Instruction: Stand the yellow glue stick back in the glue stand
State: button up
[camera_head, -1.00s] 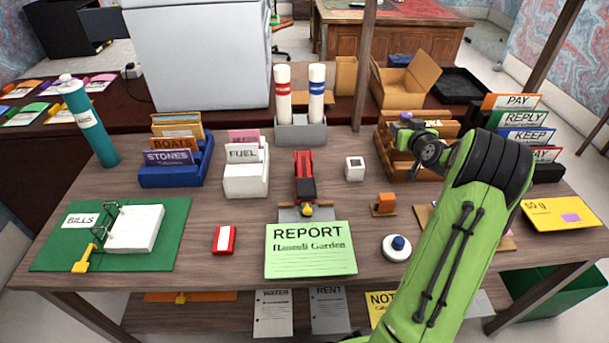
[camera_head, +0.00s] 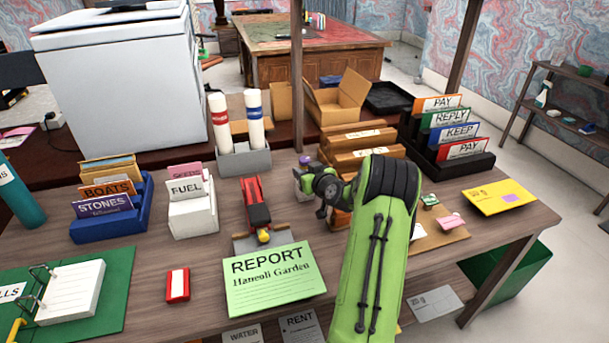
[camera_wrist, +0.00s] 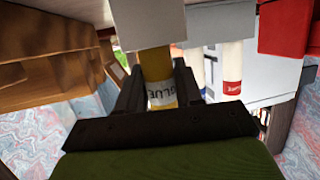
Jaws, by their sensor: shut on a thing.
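A yellow glue stick (camera_wrist: 162,95) with a white GLUE band is held between the dark jaws of my gripper (camera_wrist: 160,82) in the wrist view, which appears upside down. The stick meets a pale block (camera_wrist: 148,28), seemingly the glue stand; I cannot tell whether it is inside or just in front. In the head view my gripper (camera_head: 307,178) is low over the desk, at the small white block (camera_head: 304,193). A purple bit (camera_head: 306,159) shows above the jaws, possibly the stick's top. The jaws hide the rest of the stick.
A red stapler-like thing (camera_head: 257,203) lies just left of my gripper. The brown organizer (camera_head: 357,143) stands close on the right. White tubes in a grey holder (camera_head: 244,160) stand behind. A green REPORT sheet (camera_head: 272,280) lies in front.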

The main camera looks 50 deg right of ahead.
jog(key=shift+r, duration=0.1)
jog(key=shift+f+b, duration=0.35)
jog(key=shift+b, duration=0.15)
jog(key=shift+f+b, duration=0.2)
jog(key=shift+b, duration=0.2)
jog(key=o, duration=1)
jog(key=shift+o, duration=0.2)
